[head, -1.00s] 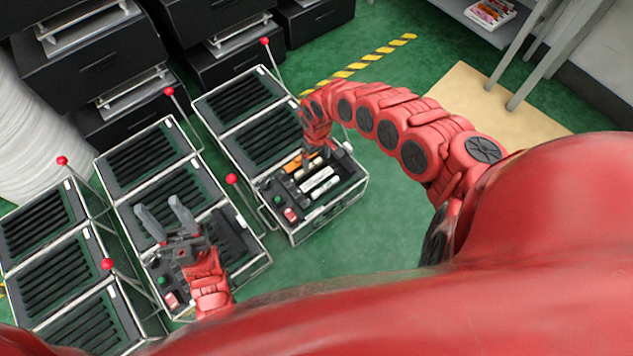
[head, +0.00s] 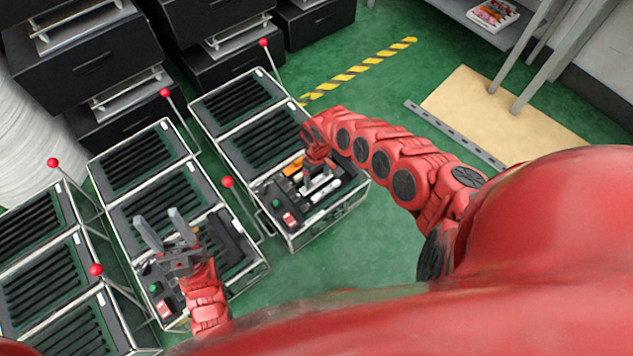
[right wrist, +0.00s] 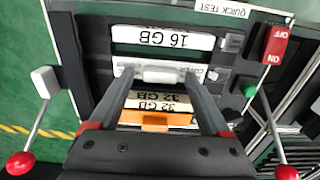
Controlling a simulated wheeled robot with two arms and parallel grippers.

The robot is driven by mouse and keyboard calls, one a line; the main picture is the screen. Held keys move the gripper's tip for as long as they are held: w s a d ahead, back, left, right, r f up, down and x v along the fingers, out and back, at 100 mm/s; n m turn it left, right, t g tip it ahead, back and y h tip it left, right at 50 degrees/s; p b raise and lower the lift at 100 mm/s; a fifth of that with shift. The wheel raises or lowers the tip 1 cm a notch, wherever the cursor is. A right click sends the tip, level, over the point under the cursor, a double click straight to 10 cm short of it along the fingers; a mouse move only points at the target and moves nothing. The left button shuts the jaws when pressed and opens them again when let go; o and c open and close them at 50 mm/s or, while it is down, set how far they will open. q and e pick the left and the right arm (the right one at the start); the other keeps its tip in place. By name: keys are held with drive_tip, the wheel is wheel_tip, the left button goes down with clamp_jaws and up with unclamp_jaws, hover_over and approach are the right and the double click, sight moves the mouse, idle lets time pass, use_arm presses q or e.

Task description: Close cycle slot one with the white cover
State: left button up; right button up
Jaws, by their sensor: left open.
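The black fixture panel (right wrist: 92,40) holds a white 16 GB piece (right wrist: 165,39), white 32 GB pieces (right wrist: 155,104) and an orange piece (right wrist: 155,121) in its slots. A white block-like grip (right wrist: 160,73) stands on a pale plate between them, likely the white cover; the slot numbers cannot be read. My right gripper (right wrist: 159,76) has its fingers spread on either side of this grip, with no clear contact. In the head view my right gripper (head: 319,178) is low over the panel. My left gripper (head: 162,230) is open and empty above the middle fixture.
The panel also has a red switch (right wrist: 276,43) and a green button (right wrist: 250,91). Levers with red knobs (head: 228,182) rise beside the fixtures. Black drawer units (head: 75,55) stand behind. Green floor is free to the right of the fixtures.

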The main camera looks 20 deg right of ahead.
drive_tip(key=c, duration=1.2)
